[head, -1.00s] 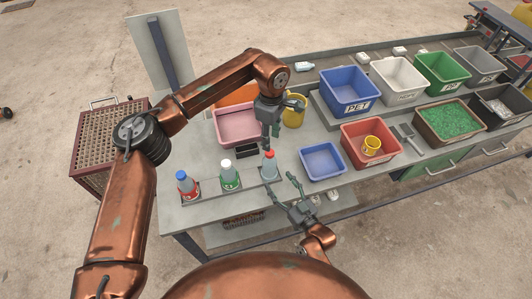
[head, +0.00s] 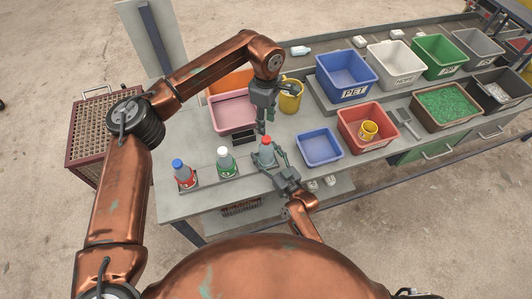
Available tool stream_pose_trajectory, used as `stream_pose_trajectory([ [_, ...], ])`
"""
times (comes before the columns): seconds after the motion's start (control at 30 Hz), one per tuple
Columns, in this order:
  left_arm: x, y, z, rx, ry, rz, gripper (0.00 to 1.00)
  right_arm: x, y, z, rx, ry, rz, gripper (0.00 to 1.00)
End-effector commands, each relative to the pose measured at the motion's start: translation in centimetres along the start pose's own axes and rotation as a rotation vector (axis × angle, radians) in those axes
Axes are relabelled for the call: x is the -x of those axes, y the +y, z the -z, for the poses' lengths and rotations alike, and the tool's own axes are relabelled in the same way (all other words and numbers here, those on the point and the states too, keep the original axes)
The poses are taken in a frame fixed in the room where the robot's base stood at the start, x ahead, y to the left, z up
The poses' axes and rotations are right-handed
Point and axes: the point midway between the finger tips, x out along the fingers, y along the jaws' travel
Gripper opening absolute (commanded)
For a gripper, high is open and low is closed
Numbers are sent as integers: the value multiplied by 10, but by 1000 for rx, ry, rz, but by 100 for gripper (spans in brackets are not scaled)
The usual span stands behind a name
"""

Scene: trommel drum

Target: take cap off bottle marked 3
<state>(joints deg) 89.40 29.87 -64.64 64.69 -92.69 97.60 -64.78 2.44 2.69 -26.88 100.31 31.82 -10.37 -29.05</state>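Three bottles stand in a row on the bench: a blue-capped one with red (head: 185,175), a white-capped one with green (head: 226,163), and a grey one with a red cap (head: 266,152). Their numbers are too small to read. My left gripper (head: 264,127) points down just above the red cap, its fingers close together; I cannot tell whether it is open or shut. My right gripper (head: 273,160) is low at the front right of the red-capped bottle, its fingers spread to either side of the body; contact is unclear.
A blue tray (head: 320,160) lies right of the red-capped bottle, and a red bin (head: 347,138) holding a yellow cup (head: 369,129) is beyond it. A pink tray (head: 218,122) and a yellow mug (head: 301,96) stand behind the bottles. Several bins fill the right side.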

Motion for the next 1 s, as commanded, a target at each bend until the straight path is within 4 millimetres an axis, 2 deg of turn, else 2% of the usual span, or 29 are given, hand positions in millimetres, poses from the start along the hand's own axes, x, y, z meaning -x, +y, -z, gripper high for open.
stream_pose_trajectory([
  [0.1, 4, -3, -2, 0, 1, -5, 38, 2, -1, 4, 3, 6, -1, 60],
  [0.9, 1, 2, 1, 1, -1, -1, 38, 0, 1, -2, 0, -3, -1, 4],
  [1.0, 1, 2, 1, 1, -1, -1, 38, 0, 1, -2, 0, -3, -1, 0],
])
